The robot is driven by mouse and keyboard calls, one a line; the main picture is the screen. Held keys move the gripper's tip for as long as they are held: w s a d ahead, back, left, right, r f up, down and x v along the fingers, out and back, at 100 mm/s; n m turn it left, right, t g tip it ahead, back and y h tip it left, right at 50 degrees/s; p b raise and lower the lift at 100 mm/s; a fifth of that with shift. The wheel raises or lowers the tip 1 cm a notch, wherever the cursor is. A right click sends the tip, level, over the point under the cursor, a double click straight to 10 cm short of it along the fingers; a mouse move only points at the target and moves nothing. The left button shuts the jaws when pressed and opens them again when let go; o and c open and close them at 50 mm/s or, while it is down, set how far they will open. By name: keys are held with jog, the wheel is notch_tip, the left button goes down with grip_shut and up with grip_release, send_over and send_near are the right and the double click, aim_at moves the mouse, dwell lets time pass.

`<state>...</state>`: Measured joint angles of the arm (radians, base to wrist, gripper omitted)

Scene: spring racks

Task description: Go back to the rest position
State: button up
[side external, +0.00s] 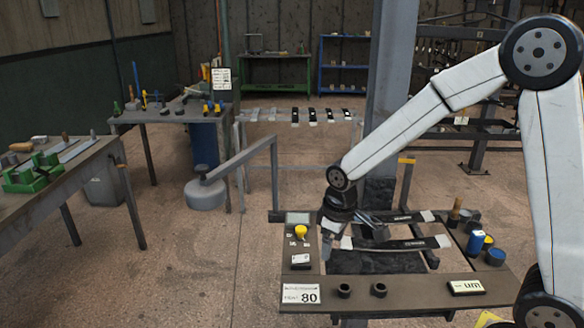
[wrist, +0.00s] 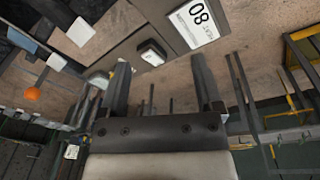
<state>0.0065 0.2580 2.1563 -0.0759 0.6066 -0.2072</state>
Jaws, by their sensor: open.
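My gripper (side external: 346,226) hangs low over the left part of the near work table (side external: 380,289), beside the yellow knob. In the wrist view my gripper (wrist: 160,76) has two dark fingers spread wide apart, with nothing between them. Two dark flat springs with pale ends lie across the table's open frame: a rear one (side external: 398,217) and a front one (side external: 402,243). They are close to the right of my gripper, and I cannot tell whether it touches the front one.
A grey post (side external: 391,90) stands behind. A rack with several springs (side external: 296,116) is farther back. Open floor (side external: 190,270) lies left.

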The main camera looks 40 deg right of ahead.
jog(key=s+a+f+m+t, duration=0.1)
jog(key=s+m, duration=0.2)
jog(key=s, duration=0.7)
jog(key=shift+f, duration=0.15)
